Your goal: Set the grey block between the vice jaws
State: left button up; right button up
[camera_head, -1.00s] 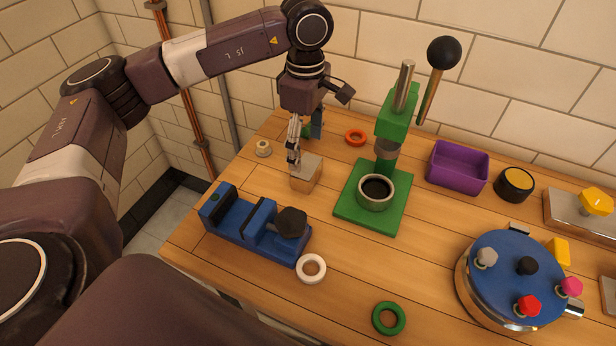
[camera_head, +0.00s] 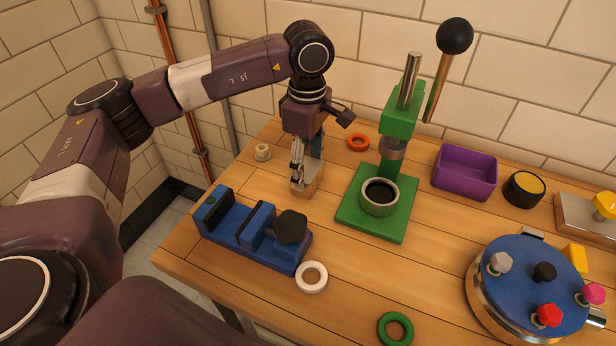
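The blue vice (camera_head: 233,225) lies near the left edge of the bench, its jaws apart with an empty gap between them. A dark knob sits at its right end. A small block (camera_head: 309,188), grey on top and tan-looking on its lit side, stands on the wood behind the vice and left of the green press. My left gripper (camera_head: 307,168) points down at the block, one finger on its near side and one towards its far side. The fingers look open around it; contact cannot be made out. My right gripper is not in view.
The green press (camera_head: 372,215) stands close to the right of the block. A white ring (camera_head: 311,277) lies by the vice, and a beige spool (camera_head: 262,152) and an orange ring (camera_head: 357,142) lie behind. A purple bin (camera_head: 464,172) and blue round fixture (camera_head: 530,275) are farther right.

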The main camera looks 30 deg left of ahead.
aim_at(308, 169)
pick_arm(q)
jog(key=c, duration=0.6)
jog(key=shift+c, duration=0.3)
jog(key=shift+w+r, duration=0.1)
jog(key=shift+r, duration=0.1)
jog(key=shift+r, duration=0.1)
jog(key=shift+r+p, duration=0.35)
jog(key=shift+r, duration=0.25)
notch_tip(308, 169, up, 7)
jog(key=p, duration=0.4)
jog(key=shift+r+p, duration=0.15)
jog(key=shift+p, duration=0.15)
